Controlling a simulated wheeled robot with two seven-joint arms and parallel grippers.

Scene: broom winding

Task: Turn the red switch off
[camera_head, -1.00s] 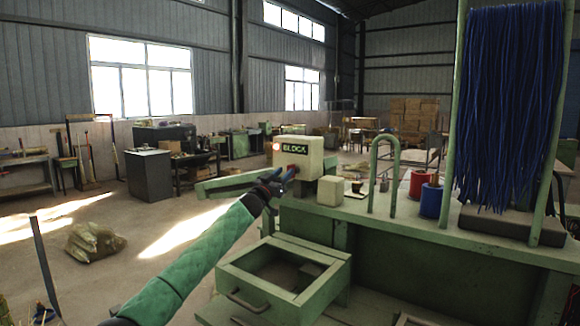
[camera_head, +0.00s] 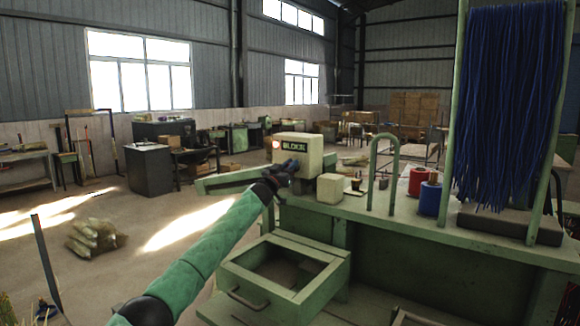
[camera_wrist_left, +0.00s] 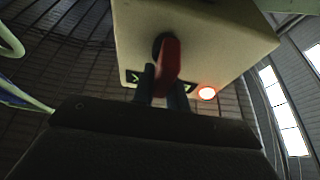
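The red switch (camera_wrist_left: 167,62) is a lever on the box's face. My left gripper (camera_head: 288,166) is at the front of the box and hides the switch in the head view. In the left wrist view, its two dark fingers (camera_wrist_left: 161,92) sit close on either side of the lever's outer end, apparently closed on it. My right gripper is out of view.
The green bench (camera_head: 400,218) has an open drawer frame (camera_head: 245,275) below the arm. To the right stand a green metal loop (camera_head: 372,175), a red spool (camera_head: 418,180), a blue spool (camera_head: 430,198) and hanging blue bristles (camera_head: 508,100). Open floor lies left.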

